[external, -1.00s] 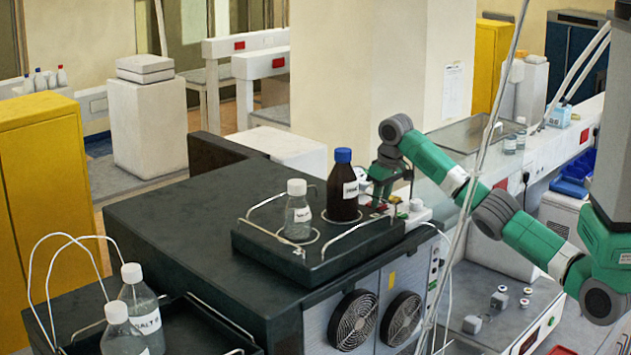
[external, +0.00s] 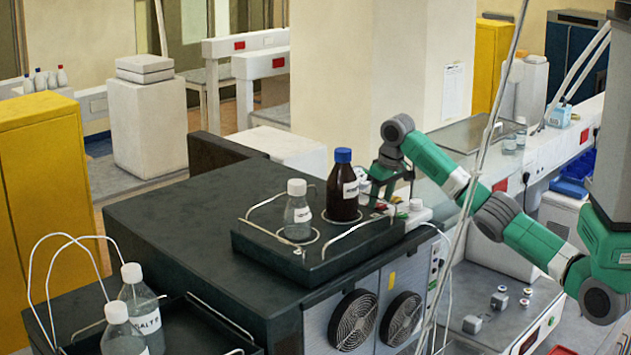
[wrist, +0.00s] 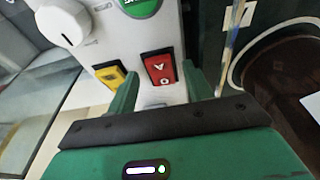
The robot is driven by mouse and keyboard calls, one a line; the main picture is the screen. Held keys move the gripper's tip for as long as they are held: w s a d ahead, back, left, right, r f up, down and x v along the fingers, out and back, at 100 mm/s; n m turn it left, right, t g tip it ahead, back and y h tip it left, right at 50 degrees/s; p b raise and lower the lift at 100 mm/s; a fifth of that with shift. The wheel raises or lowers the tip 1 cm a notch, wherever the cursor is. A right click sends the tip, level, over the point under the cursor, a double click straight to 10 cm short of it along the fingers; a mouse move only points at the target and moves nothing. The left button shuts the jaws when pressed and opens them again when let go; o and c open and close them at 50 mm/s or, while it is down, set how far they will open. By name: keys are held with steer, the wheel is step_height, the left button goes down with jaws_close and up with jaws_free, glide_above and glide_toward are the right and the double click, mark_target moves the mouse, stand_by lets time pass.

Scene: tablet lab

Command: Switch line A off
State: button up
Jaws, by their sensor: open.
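A red rocker switch (wrist: 160,68) sits on a pale panel (wrist: 205,30) in the wrist view, with a white mark at one end and an O at the other. A yellow switch (wrist: 110,74) is to its left. I cannot read which one is line A. My gripper (wrist: 158,72) is open and empty, with the red switch between and just beyond its green fingertips. I cannot tell if a finger touches it. In the external view my gripper (external: 376,190) is over the small panel (external: 417,213), just right of the brown bottle; the switches are mostly hidden there.
A white knob (wrist: 65,22) and a green button (wrist: 138,5) are on the panel. The blue-capped brown bottle (external: 343,190) and a clear bottle (external: 298,215) stand in a dark tray (external: 310,268) close by, with wire rails.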

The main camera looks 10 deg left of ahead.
steer(key=shift+s+d+f+t+y, duration=0.15)
steer(key=shift+d+f+t+y, duration=0.15)
steer(key=shift+t+y, duration=0.25)
steer(key=shift+s+d+r+y, duration=0.1)
steer(key=shift+s+r+y, duration=0.1)
steer(key=shift+r+y, duration=0.1)
steer(key=b+v, duration=0.2)
steer(key=v, duration=0.5)
steer(key=w+y, duration=0.1)
steer(key=w, duration=0.1)
steer(key=w+d+f+t+y, duration=0.1)
steer(key=w, duration=0.1)
steer(key=w+t+y+p, duration=0.1)
steer(key=shift+w+d+f+t+y, duration=0.15)
steer(key=shift+w+f+t+y, duration=0.15)
steer(key=shift+w, duration=0.1)
steer(key=w+d+r+m+t+y, duration=0.1)
steer(key=d+t, duration=0.5)
steer(key=d, duration=0.7)
steer(key=w+d+r+m+t+y, duration=0.1)
steer(key=w+d+r+m+t, duration=0.2)
steer(key=d, duration=1)
steer(key=shift+w+d+r+m+t+p, duration=0.45)
steer(key=shift+r+t, duration=0.3)
steer(key=shift+t, duration=0.8)
steer(key=shift+s+a, duration=0.1)
steer(key=shift+a, duration=0.05)
